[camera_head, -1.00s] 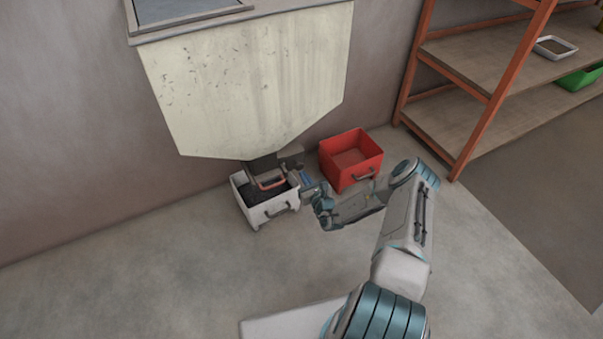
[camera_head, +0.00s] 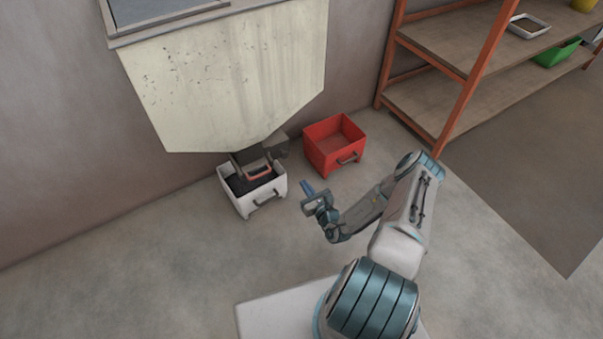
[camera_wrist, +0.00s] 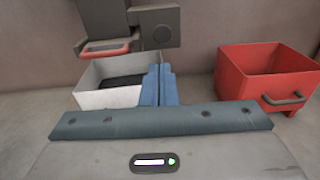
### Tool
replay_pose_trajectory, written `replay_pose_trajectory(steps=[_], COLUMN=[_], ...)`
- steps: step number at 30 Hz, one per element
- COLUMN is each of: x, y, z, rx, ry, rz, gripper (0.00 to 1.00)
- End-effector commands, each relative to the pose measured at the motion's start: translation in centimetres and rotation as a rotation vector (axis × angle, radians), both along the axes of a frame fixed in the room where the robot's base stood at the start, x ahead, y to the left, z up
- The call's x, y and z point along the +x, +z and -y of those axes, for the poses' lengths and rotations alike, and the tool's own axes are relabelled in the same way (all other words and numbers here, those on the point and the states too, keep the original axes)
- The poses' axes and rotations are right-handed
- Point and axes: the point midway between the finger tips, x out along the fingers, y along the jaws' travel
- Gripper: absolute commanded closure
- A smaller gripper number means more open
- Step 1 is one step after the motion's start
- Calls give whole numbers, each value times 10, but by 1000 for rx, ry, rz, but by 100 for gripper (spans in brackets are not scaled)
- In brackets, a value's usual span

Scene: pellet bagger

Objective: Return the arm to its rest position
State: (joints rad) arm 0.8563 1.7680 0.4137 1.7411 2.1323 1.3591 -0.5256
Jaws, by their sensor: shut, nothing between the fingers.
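My gripper (camera_head: 306,187) is in front of the white bin and to its right, apart from it, in the head view. Its blue fingers (camera_wrist: 159,86) are together with nothing between them in the wrist view. My arm is bent, reaching forward from my base at the bottom of the head view. The white bin (camera_head: 262,200) with dark pellets stands under the pale hopper (camera_head: 230,80). A spout with a red-orange handle (camera_head: 258,174) hangs over this bin; it also shows in the wrist view (camera_wrist: 105,47).
An empty red bin (camera_head: 335,155) with a dark handle stands right of the white bin. An orange-framed shelf (camera_head: 455,100) stands at the right, holding a white tray (camera_head: 528,26) and a green bin (camera_head: 556,54). The floor in front of the bins is clear.

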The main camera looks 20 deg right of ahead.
Motion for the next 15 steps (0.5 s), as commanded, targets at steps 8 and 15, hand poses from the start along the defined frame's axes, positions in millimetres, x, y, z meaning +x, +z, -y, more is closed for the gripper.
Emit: replay_pose_trajectory(steps=[8, 15], x=[2, 16], y=[5, 87], z=[-1, -24], rx=[-5, -91], ry=[11, 236], rz=[5, 92], gripper=[100, 100])
